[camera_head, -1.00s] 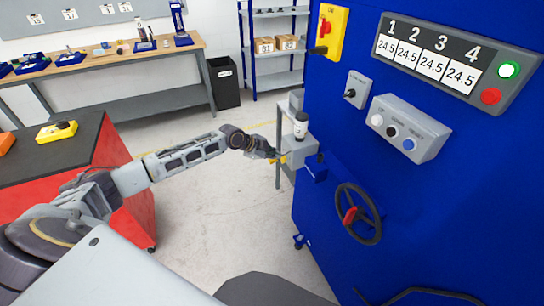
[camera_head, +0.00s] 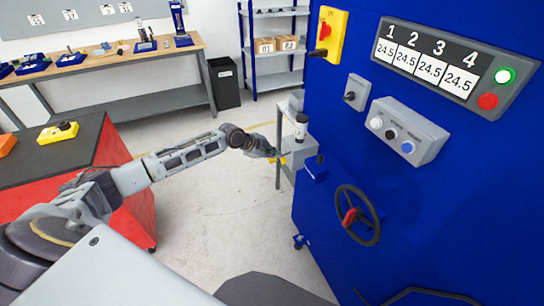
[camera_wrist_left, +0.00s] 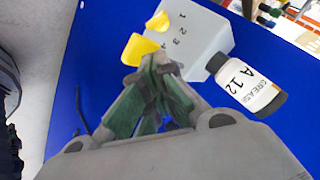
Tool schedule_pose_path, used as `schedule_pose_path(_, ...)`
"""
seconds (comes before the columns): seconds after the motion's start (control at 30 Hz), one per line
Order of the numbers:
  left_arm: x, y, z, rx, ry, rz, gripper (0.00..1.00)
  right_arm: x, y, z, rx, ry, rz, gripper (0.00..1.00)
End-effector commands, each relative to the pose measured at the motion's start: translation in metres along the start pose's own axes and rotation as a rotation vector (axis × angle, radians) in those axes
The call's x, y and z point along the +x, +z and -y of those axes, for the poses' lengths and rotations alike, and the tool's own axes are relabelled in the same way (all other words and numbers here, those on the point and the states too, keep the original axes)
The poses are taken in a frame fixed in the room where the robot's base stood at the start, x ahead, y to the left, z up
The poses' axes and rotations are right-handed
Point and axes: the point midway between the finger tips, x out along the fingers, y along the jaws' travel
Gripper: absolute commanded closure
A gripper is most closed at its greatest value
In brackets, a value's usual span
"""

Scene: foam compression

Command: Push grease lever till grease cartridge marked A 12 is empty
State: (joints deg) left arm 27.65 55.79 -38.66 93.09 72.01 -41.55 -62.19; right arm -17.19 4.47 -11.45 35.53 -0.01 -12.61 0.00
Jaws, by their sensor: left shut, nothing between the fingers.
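The grease cartridge (camera_head: 301,128), white with a dark cap, stands on a grey pump box (camera_head: 303,160) at the side of the blue machine. In the left wrist view the cartridge (camera_wrist_left: 247,86) shows the label GREASE A 12. The grey box (camera_wrist_left: 195,35) there carries the numbers 1 to 4 and yellow lever parts (camera_wrist_left: 139,49) on its side. My left gripper (camera_head: 275,157) is shut and empty, its green-padded fingers (camera_wrist_left: 160,66) together right by the nearer yellow part. I cannot tell whether they touch it. My right gripper is out of view.
The blue machine (camera_head: 440,215) fills the right side, with a handwheel (camera_head: 358,215), a button box (camera_head: 408,131) and a display (camera_head: 440,60) reading 24.5 under each number. A red cabinet (camera_head: 128,185) stands at the left. The floor between is clear.

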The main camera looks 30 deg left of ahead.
Motion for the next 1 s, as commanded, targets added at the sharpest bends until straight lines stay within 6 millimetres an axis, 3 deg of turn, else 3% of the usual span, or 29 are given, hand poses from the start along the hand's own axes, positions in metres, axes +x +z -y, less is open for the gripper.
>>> schedule_pose_path(0.53,-0.014,-0.011,0.011,0.000,-0.001,-0.001,1.00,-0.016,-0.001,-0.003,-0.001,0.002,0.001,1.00)
schedule_pose_path(1.0,-0.015,-0.011,0.011,0.000,0.000,-0.001,1.00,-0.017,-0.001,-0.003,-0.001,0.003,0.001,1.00)
